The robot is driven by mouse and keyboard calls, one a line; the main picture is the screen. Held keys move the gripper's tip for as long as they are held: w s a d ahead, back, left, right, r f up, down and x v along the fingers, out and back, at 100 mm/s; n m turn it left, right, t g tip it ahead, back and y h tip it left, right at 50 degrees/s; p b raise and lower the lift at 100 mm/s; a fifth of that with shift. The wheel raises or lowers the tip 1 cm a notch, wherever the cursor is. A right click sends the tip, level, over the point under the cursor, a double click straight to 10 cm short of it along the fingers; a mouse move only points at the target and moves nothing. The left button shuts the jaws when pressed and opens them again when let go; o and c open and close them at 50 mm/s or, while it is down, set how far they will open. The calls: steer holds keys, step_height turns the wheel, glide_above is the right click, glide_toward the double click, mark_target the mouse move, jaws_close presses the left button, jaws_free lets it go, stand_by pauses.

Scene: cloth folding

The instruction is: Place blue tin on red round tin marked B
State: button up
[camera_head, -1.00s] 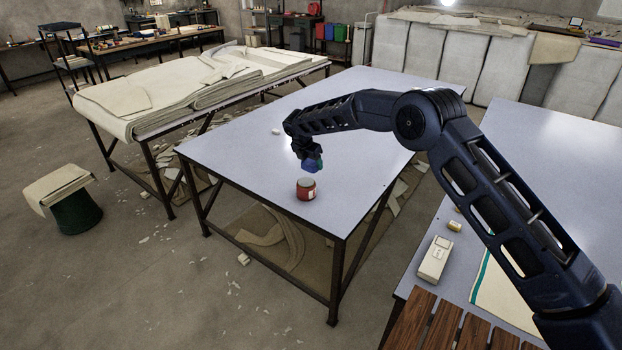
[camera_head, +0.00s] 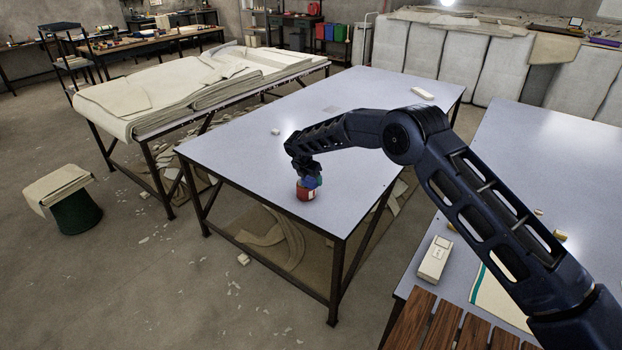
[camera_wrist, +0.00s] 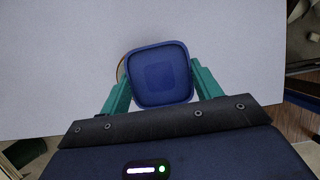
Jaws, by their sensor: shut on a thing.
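The red round tin (camera_head: 305,193) stands upright near the front corner of the middle table; a pale label shows on its side, its letter too small to read. My gripper (camera_head: 312,178) is directly above it, shut on the blue tin (camera_head: 313,181). In the wrist view the blue tin (camera_wrist: 160,75) is a rounded square seen from above, between the two green fingers of my gripper (camera_wrist: 160,82). The blue tin is at the red tin's top; I cannot tell if they touch. In the wrist view it hides nearly all of the red tin; only a thin curved edge shows at its left.
The middle table (camera_head: 240,140) is mostly clear. A small white object (camera_head: 275,131) and a white block (camera_head: 422,94) lie farther back on it. A right-hand table (camera_head: 540,150) carries a pale device (camera_head: 435,260) and small yellowish pieces (camera_head: 559,235).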

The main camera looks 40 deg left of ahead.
steer(key=shift+f, duration=0.1)
steer(key=o, duration=1.2)
steer(key=v, duration=1.2)
